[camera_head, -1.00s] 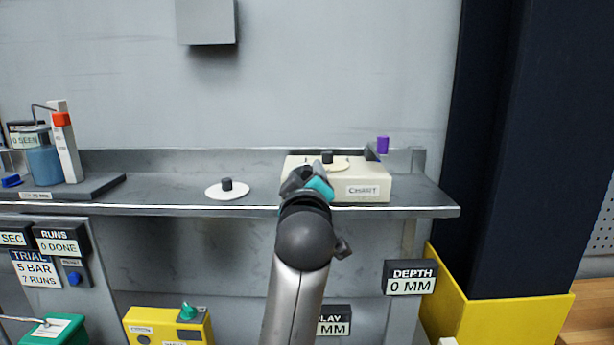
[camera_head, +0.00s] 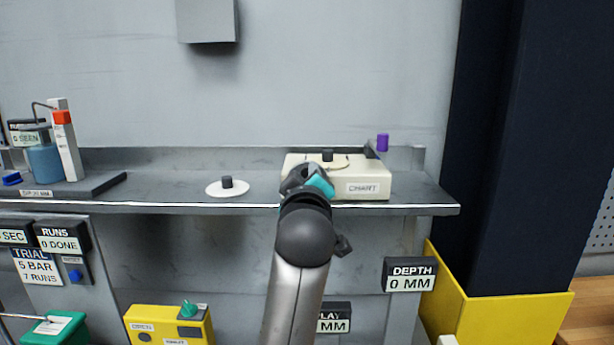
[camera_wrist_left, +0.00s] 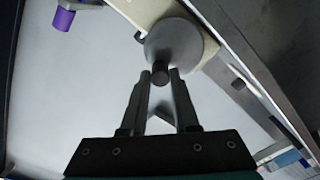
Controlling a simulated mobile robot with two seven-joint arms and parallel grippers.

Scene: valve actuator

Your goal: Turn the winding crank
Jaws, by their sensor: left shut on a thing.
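A cream chart box (camera_head: 368,188) stands on the grey shelf, with a pale round disc and a dark knob (camera_head: 328,155) on top. A purple handle (camera_head: 383,143) stands up behind its right end. My left gripper (camera_wrist_left: 160,76) is shut on the dark knob in the left wrist view; the knob sits between its fingertips, in front of the pale disc (camera_wrist_left: 176,42). The purple handle also shows there (camera_wrist_left: 64,18), apart from the fingers. In the head view my left wrist hides the fingertips and the front left of the box. My right gripper is out of view.
A second white disc with a dark knob (camera_head: 227,183) lies on the shelf to the left. A stand with a blue jar (camera_head: 44,165) is at the far left. A grey box (camera_head: 206,20) hangs on the wall above. A dark column (camera_head: 520,150) rises at right.

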